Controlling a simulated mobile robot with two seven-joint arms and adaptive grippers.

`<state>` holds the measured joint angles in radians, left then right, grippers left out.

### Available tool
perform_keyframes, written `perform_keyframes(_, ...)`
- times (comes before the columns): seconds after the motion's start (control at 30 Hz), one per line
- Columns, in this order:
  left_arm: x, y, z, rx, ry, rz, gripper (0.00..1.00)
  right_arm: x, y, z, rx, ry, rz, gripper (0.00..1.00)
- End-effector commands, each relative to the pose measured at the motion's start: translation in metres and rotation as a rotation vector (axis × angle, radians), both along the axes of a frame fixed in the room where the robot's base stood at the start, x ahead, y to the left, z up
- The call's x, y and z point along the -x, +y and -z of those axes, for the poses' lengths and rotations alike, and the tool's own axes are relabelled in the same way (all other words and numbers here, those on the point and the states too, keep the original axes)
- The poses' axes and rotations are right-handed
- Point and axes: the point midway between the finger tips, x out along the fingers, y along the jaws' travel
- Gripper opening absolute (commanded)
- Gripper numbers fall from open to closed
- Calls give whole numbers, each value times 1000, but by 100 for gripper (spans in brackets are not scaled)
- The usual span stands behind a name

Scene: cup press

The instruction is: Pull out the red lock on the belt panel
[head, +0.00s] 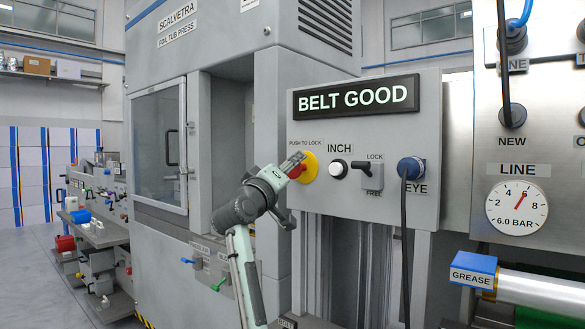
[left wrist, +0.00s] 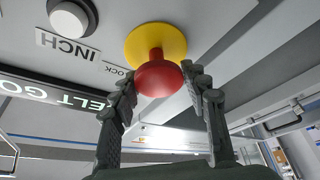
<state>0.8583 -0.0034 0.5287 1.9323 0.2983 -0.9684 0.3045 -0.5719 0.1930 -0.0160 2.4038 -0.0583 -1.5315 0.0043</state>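The red lock (left wrist: 158,79) is a round red knob on a short stem in front of a yellow disc (left wrist: 155,42). In the head view the red lock (head: 296,171) sits on the yellow disc (head: 310,167) below the words PUSH TO LOCK. My left gripper (left wrist: 160,80) has one finger on each side of the knob, with no clear gap at either side, so it looks shut on it. In the head view my left gripper (head: 294,162) reaches the disc from the lower left and partly hides the knob. My right gripper is in neither view.
The belt panel (head: 435,140) also carries a BELT GOOD sign (head: 357,96), a white INCH button (head: 338,169), a LOCK/FREE lever (head: 370,176) and a blue EYE plug (head: 410,168) with a hanging cable. A grey press cabinet (head: 215,60) stands to the left.

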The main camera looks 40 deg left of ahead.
Motion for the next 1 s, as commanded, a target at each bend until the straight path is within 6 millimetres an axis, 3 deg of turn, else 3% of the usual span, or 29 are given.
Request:
perform_keyframes(0.13,0,0,0,0,-1,-1,64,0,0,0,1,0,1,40)
perform_keyframes(0.53,8,-1,3,-1,-1,-1,64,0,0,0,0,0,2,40)
perform_keyframes(1.0,94,-20,27,-1,0,-3,64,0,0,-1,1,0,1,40)
